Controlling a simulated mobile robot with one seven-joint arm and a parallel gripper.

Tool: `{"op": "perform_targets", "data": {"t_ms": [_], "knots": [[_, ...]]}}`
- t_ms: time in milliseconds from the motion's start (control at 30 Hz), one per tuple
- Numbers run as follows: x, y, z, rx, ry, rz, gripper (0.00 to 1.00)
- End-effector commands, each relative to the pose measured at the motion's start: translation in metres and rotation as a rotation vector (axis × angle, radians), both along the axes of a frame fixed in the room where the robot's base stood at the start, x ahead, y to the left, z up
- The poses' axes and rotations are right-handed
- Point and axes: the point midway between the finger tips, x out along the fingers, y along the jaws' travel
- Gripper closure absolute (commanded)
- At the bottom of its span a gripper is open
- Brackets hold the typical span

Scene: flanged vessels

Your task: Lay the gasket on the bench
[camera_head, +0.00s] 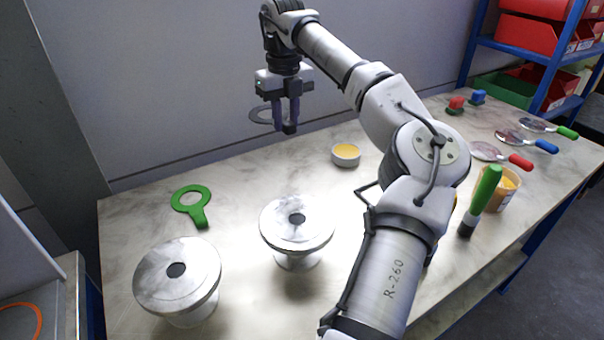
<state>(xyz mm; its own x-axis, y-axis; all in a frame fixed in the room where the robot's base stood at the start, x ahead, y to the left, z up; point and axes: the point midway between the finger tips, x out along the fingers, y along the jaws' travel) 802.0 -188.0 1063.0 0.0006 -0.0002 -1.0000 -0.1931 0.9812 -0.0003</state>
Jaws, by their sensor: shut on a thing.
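My gripper (286,128) is shut on a thin grey ring gasket (259,116) and holds it in the air above the back of the bench. The ring juts out to the left of the fingers, and its right part is hidden by them. The marbled bench (245,180) lies below. A green ring with a tab (201,217) lies flat on the bench at the left. Two pale flanged vessels, one at the middle (315,234) and one at the front left (200,262), stand upright, each with a dark central hole.
A white dish with yellow contents (346,161) stands at the back. Bare bench lies between the green ring and the dish. My arm hides part of the bench.

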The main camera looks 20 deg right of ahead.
Motion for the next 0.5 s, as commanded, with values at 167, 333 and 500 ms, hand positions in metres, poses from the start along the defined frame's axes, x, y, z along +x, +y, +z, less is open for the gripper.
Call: {"op": "perform_targets", "data": {"t_ms": [167, 333, 500], "knots": [[-0.001, 0.000, -0.050, 0.002, 0.004, 0.001, 0.98], [-0.001, 0.000, -0.092, 0.003, 0.004, 0.000, 0.98], [0.000, 0.000, -0.116, 0.001, 0.000, 0.000, 0.98]]}}
